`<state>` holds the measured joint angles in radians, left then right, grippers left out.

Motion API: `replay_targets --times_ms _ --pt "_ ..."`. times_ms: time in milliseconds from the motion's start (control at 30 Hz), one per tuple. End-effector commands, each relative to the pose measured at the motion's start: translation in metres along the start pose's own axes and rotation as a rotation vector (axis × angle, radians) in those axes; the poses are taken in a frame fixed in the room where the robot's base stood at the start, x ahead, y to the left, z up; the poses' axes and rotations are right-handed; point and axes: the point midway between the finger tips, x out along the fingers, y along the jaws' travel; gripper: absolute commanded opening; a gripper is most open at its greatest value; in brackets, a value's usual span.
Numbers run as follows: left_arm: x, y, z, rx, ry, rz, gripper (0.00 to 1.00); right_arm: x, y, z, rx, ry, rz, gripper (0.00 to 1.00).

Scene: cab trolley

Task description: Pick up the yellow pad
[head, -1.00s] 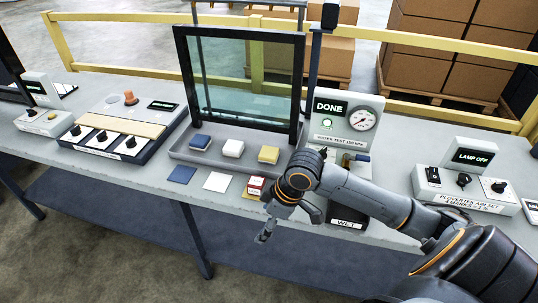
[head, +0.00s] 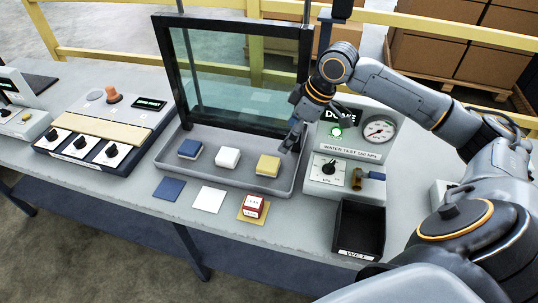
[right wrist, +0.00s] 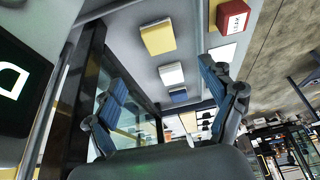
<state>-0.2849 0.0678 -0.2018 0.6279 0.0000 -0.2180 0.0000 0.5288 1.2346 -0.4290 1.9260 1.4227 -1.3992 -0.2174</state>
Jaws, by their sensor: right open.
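The yellow pad (head: 268,164) lies in the grey tray (head: 222,176), at the right end of a row with a white pad (head: 228,157) and a blue pad (head: 190,148). In the right wrist view the yellow pad (right wrist: 158,37) is at the top centre, beyond the fingers. My right gripper (head: 290,145) is above the tray's right side, just up and right of the yellow pad and apart from it. In the right wrist view its two blue-padded fingers (right wrist: 163,100) are spread, with nothing held between them. My left gripper is not in view.
A framed glass panel (head: 235,70) stands behind the tray. A red and white box (head: 253,207) sits on a yellow square in front, beside white and blue squares. The gauge unit (head: 350,150) and a black WET bin (head: 359,230) are close on the right.

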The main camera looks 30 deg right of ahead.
Motion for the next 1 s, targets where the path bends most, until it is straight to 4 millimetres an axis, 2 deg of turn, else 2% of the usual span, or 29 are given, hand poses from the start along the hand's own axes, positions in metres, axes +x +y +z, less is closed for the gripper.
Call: replay_targets --times_ms 300,400,633,800,1000 --pt "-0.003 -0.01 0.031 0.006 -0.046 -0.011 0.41 0.059 -0.001 0.0 0.0 0.0 -0.004 0.83" --pt "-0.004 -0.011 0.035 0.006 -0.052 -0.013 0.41 0.073 -0.001 0.0 0.0 0.0 -0.003 0.83" --pt "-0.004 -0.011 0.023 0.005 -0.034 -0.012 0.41 0.089 0.001 0.001 0.0 -0.001 -0.003 0.83" --pt "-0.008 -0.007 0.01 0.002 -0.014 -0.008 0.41 0.114 0.005 0.002 0.002 -0.002 -0.004 0.83" --pt "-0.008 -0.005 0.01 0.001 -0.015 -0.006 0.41 0.134 0.005 0.002 -0.001 -0.001 -0.001 0.83"
